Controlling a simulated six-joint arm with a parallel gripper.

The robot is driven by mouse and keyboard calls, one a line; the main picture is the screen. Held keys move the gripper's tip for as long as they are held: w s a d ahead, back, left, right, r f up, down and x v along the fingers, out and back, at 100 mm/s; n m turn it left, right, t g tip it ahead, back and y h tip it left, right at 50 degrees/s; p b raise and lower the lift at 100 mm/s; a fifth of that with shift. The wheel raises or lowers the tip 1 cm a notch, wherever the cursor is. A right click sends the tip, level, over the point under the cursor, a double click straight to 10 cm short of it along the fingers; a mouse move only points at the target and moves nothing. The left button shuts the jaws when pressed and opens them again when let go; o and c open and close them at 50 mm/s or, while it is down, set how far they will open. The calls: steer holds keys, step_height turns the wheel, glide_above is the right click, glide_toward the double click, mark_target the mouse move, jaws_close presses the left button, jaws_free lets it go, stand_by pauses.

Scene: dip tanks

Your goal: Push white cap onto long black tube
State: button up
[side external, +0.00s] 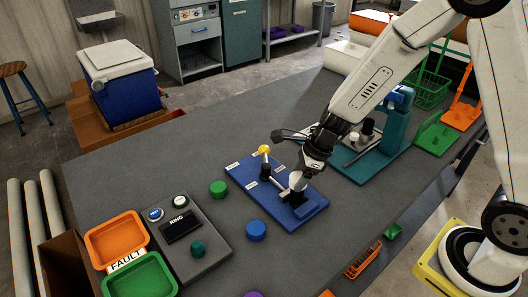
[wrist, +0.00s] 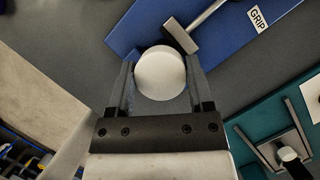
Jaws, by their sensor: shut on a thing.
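The white cap (wrist: 160,72) is a round white disc between the two fingers of my gripper (wrist: 161,84) in the wrist view. My gripper is shut on it, with a finger at each side. In the side view my gripper (side external: 302,176) is low over the blue board (side external: 242,181), and a white rounded shape that looks like the cap (side external: 297,182) shows at its tip. A dark piece (side external: 291,196) is just below the cap there. I cannot tell whether it is the long black tube, or whether it touches the cap. In the wrist view the cap hides whatever is under it.
The blue board carries a lever with a yellow knob (side external: 264,149). A teal stand (side external: 388,140) is behind my gripper. Green (side external: 218,188) and blue (side external: 256,230) discs, a RING button box (side external: 183,232) and orange (side external: 116,239) and green (side external: 141,277) trays are at the left.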

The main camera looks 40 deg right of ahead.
steer(key=shift+f, duration=0.7)
stand_by(0.5)
steer(key=o, duration=1.2)
steer(key=shift+r, duration=0.1)
steer(key=shift+r, duration=3.9)
